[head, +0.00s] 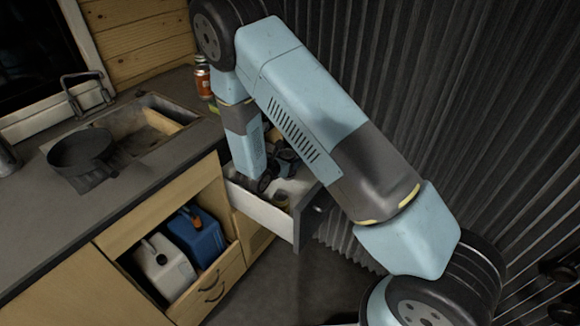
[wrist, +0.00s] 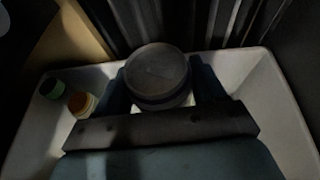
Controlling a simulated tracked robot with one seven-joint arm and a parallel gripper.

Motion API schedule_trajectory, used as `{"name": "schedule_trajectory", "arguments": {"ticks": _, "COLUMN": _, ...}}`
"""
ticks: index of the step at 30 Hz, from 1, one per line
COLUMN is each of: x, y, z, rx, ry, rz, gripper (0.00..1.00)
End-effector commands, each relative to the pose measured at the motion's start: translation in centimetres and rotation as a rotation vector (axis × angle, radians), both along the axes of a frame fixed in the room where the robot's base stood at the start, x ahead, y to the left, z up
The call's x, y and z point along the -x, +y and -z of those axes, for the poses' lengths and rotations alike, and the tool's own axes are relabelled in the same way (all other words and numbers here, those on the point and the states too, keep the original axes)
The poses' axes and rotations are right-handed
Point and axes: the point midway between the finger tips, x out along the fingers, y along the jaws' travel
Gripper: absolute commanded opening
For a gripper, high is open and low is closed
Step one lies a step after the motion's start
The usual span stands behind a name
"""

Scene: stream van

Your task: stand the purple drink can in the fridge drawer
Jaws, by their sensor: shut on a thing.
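The fridge drawer (head: 262,209) is pulled open below the counter, with pale side walls. Its wall also shows in the wrist view (wrist: 273,92). My gripper (wrist: 158,88) points down into the drawer, its two dark fingers on either side of a round can (wrist: 157,70). The can's dark round top faces the camera and it looks upright; the picture is too dark to confirm purple. Its base is hidden, so I cannot tell whether it touches the drawer floor. In the head view my arm hides most of the gripper and the can.
A green-capped container (wrist: 52,88) and an orange-capped one (wrist: 81,102) stand at the drawer's left in the wrist view. A red-orange can (head: 202,80) stands on the counter behind the arm. A corrugated wall (head: 480,110) is close behind. A pan (head: 80,150) sits further left.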

Motion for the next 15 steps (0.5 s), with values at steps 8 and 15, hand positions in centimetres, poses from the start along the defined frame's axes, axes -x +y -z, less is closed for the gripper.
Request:
{"name": "schedule_trajectory", "arguments": {"ticks": 8, "x": -0.6, "y": 0.0, "z": 2.0, "rx": 0.001, "ry": 0.001, "rz": 0.001, "gripper": 0.25}}
{"name": "schedule_trajectory", "arguments": {"ticks": 15, "x": -0.6, "y": 0.0, "z": 3.8, "rx": 0.0, "ry": -0.001, "rz": 0.0, "gripper": 0.25}}
